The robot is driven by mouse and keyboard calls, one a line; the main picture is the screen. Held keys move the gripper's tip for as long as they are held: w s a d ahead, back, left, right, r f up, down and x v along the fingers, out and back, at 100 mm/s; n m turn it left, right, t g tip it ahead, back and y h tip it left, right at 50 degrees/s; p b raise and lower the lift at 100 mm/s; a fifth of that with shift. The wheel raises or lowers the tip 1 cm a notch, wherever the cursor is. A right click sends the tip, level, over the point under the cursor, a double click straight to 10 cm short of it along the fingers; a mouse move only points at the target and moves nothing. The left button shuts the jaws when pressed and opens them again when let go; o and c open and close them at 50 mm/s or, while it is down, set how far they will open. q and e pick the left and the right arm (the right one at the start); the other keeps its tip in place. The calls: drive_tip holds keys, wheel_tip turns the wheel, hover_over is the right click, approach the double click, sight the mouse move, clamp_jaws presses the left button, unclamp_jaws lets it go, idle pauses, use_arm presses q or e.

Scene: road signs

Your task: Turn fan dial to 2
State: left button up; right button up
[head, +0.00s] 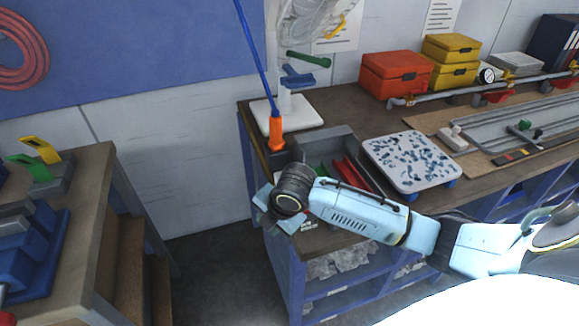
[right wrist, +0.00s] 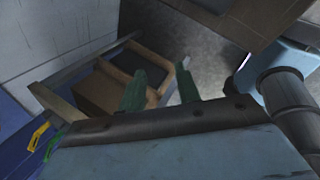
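The fan (head: 285,115) stands at the back left corner of the workbench, with a white square base, a short post and a clear cage cut off by the top edge of the head view. I cannot make out its dial or any number on it. My right gripper (right wrist: 160,88) is open and empty; its two green fingers stand apart in the right wrist view, pointing over the floor and a wooden side bench. In the head view my right wrist is in front of the bench's left corner, nearer than the fan and apart from it. My left gripper is not in view.
An orange-tipped blue rod (head: 275,130) stands just in front of the fan base. A grey tray with red and green parts (head: 322,142) and a speckled white board (head: 410,158) lie nearby. Red (head: 395,75) and yellow boxes (head: 450,50) stand behind. Floor lies between the benches.

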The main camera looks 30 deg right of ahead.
drive_tip(key=w+d+r+n+h+p, duration=0.1)
drive_tip(key=w+d+r+n, duration=0.2)
drive_tip(key=d+r+n, duration=0.4)
drive_tip(key=w+d+r+n+h, duration=0.1)
drive_tip(key=w+d+r+n, duration=0.3)
drive_tip(key=r, duration=0.4)
drive_tip(key=x, duration=0.4)
drive_tip(key=s+x, duration=0.1)
drive_tip(key=x, duration=0.3)
drive_tip(key=d+b+x, duration=0.1)
drive_tip(key=x, duration=0.3)
drive_tip(key=shift+s+f, duration=0.1)
drive_tip(key=shift+f, duration=0.4)
drive_tip(key=shift+c, duration=0.2)
clamp_jaws()
